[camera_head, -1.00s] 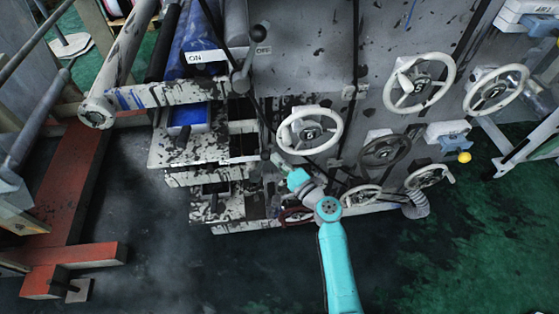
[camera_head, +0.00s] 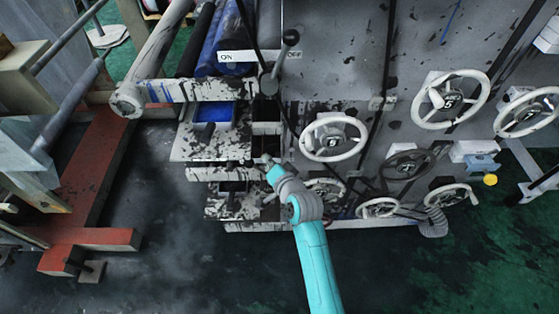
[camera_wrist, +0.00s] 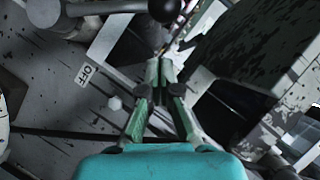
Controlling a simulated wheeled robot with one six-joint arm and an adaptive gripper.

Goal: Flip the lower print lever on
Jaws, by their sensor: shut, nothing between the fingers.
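My gripper (camera_head: 267,163) is shut and empty. It is low at the press frame's front corner in the head view. In the wrist view its closed fingertips (camera_wrist: 165,68) sit just below a lever with a grey arm and a dark ball knob (camera_wrist: 166,8). This appears to be the lower print lever. An OFF label (camera_wrist: 86,73) shows at the left end of its pale strip; the ON end is not visible. I cannot tell whether the fingers touch the lever. In the head view the lower lever is small and partly hidden by my gripper.
The upper lever (camera_head: 290,38) leans up and right between the ON label (camera_head: 237,57) and the OFF label (camera_head: 294,55). White handwheels (camera_head: 333,137) stand close to the right of my arm. A red floor frame (camera_head: 90,237) lies left. Dark floor in front is clear.

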